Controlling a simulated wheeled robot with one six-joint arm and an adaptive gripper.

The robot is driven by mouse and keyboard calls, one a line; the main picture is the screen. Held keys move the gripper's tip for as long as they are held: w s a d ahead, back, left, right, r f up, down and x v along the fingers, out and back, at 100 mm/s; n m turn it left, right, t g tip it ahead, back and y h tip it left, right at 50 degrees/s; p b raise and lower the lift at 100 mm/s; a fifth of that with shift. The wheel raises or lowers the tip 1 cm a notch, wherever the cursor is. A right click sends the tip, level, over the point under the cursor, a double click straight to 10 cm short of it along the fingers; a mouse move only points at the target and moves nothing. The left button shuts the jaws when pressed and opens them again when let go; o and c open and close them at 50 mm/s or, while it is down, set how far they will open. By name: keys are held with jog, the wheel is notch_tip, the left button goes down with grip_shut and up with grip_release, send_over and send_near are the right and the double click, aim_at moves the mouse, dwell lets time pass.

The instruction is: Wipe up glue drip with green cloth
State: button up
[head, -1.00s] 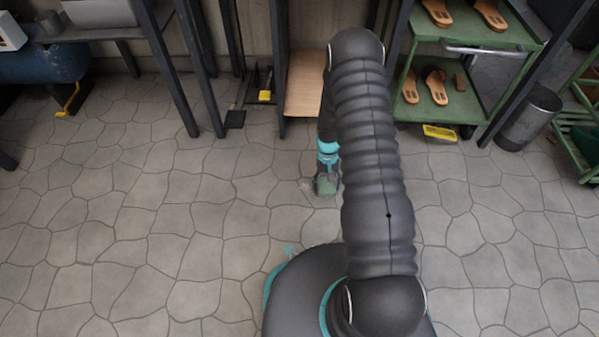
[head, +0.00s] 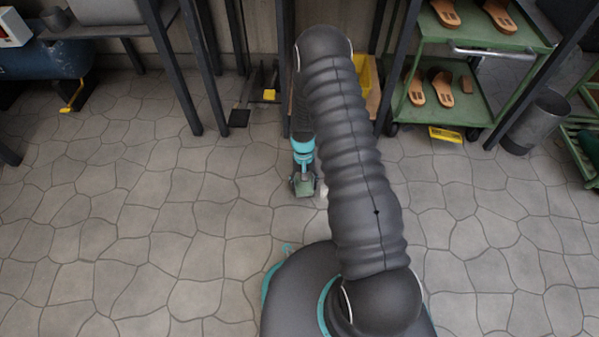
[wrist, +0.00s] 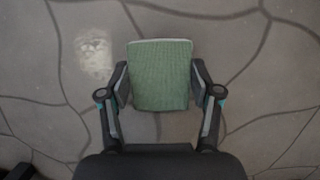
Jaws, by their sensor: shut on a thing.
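My gripper (wrist: 160,95) is shut on the green cloth (wrist: 160,72), which looks like a folded pad between the two fingers in the wrist view. In the head view my gripper (head: 304,186) is low over the stone floor, with a bit of the green cloth (head: 304,188) showing at its tip. A pale, whitish patch, seemingly the glue drip (wrist: 95,55), lies on the floor to the left of the cloth in the wrist view, apart from it. In the head view my arm hides most of that spot. I cannot tell whether the cloth touches the floor.
A green shelf cart (head: 485,105) with tan sandals stands at the back right, with a grey bin (head: 537,122) beside it. A yellow item (head: 445,134) lies by the cart. A dark-legged table (head: 105,32) stands at the back left. The floor (head: 130,230) at left is clear.

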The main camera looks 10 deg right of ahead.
aim_at(302, 184)
jog(key=shift+w+a, duration=0.15)
jog(key=shift+a, duration=0.3)
jog(key=shift+p, duration=0.35)
notch_tip(302, 184, up, 3)
jog(key=shift+d+f+p, duration=0.15)
jog(key=shift+f+p, duration=0.05)
jog(key=shift+p, duration=0.45)
jog(key=shift+r+p, duration=1.05)
jog(key=shift+r, duration=0.95)
jog(key=shift+f, duration=0.1)
